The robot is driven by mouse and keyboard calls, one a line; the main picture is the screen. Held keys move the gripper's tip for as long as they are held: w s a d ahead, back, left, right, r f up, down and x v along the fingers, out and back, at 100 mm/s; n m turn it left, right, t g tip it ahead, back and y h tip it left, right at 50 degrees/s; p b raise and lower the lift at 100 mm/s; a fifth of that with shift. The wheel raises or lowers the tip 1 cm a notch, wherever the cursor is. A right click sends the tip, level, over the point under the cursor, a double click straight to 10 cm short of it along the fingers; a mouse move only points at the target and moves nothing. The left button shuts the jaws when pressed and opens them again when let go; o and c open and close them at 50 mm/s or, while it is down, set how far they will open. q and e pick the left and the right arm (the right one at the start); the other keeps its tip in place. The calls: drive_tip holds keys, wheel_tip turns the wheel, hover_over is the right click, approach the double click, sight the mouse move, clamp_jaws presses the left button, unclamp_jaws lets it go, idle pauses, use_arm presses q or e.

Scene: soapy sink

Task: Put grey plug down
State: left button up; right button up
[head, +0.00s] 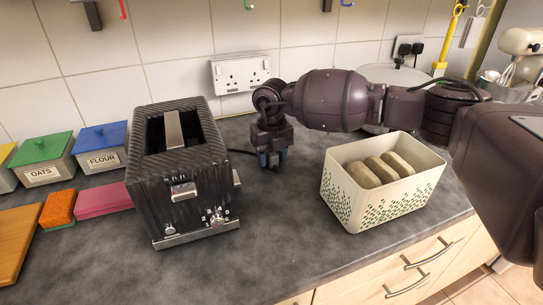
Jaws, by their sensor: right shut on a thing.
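My right gripper (272,160) points down just above the dark worktop, to the right of the black toaster (180,165) and below the double wall socket. It is shut on a small dark thing, which I take to be the grey plug; the fingers hide most of it, and I cannot tell whether it touches the worktop. A dark cord lies beside the toaster, near the gripper. My left gripper is not in view.
A white basket (375,205) with several brown loaf-shaped things stands right of the gripper. The white double socket (240,74) is on the tiled wall. Oats (42,160) and flour (100,148) tins stand at the left. The worktop (275,225) between toaster and basket is clear.

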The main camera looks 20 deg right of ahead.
drive_tip(key=shift+f, duration=0.15)
drive_tip(key=o, duration=0.9)
wheel_tip(320, 180, up, 12)
drive_tip(key=shift+r+p, duration=0.2)
drive_tip(key=shift+p, duration=0.65)
